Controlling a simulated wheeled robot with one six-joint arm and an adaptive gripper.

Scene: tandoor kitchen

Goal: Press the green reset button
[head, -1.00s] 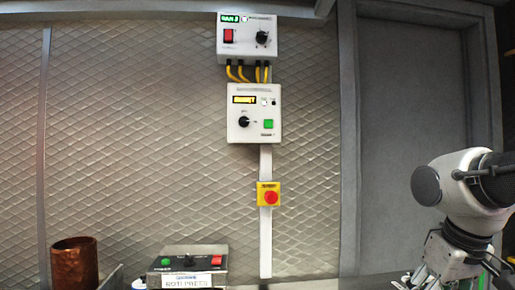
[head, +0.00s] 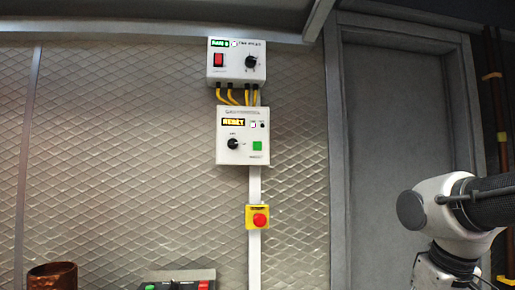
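A green square button (head: 257,146) sits at the lower right of a white control box (head: 242,160) on the wall. The box's lit display (head: 233,122) seems to read "RESET", and a black knob (head: 233,143) is left of the button. My arm is at the lower right, well apart from the box; my gripper is below the picture edge, so its fingers are hidden.
Above is a white box (head: 237,76) with a red switch, knob and yellow cables. Below is a red emergency button (head: 260,220) on yellow. A press panel (head: 178,281) with green and red buttons and a copper pot (head: 52,277) show at the bottom edge. A grey door stands right.

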